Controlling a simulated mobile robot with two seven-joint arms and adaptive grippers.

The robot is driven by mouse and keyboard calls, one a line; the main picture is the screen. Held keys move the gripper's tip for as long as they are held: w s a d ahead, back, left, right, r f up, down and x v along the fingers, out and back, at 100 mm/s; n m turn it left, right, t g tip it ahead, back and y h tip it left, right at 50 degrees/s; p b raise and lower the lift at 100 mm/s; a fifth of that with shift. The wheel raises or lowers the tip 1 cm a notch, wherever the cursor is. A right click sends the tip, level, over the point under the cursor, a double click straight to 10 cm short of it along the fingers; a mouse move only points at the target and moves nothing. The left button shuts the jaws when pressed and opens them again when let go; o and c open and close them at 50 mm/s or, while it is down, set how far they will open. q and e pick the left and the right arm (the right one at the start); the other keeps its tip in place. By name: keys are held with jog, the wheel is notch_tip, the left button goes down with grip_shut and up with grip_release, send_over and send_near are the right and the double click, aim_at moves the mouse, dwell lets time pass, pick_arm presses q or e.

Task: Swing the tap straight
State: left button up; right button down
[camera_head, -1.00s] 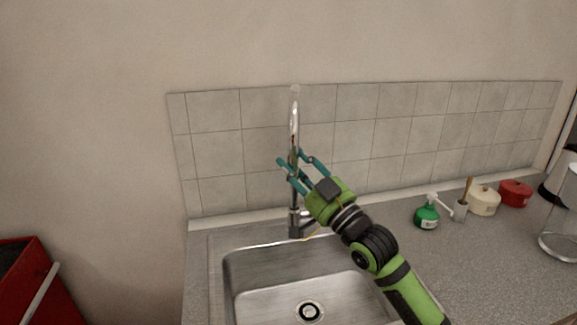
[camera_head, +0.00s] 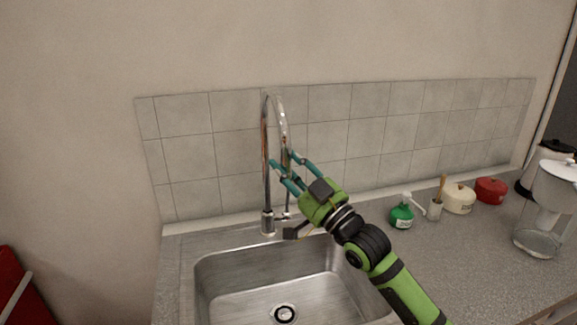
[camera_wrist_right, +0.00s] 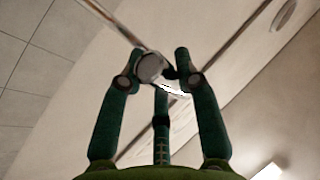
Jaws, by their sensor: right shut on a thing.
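The tap (camera_head: 266,180) is a tall chrome gooseneck standing at the back of the sink (camera_head: 262,262). Its arch (camera_head: 274,98) shows as a narrow loop, with the spout end coming down to the right of the upright pipe. My right gripper (camera_head: 281,161) is shut on the spout's hanging part, coming in from the lower right. In the right wrist view the teal fingers (camera_wrist_right: 162,72) close around the round metal spout end (camera_wrist_right: 150,67). The fingers partly hide the spout's lower end in the head view. My left gripper is not in view.
A tiled splashback (camera_head: 330,120) stands close behind the tap. To the right on the counter (camera_head: 470,250) are a green soap dispenser (camera_head: 401,216), a brush holder (camera_head: 434,210), a cream pot (camera_head: 459,199), a red pot (camera_head: 491,190) and a glass jug (camera_head: 536,240). The sink basin is empty.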

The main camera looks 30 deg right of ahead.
jog(key=c, duration=1.1)
grip_release()
jog(key=shift+r, duration=0.25)
jog(key=shift+c, duration=0.2)
jog(key=shift+o, duration=1.4)
jog(key=shift+w+f, duration=0.1)
jog(key=shift+f, duration=0.05)
jog(key=v, duration=1.2)
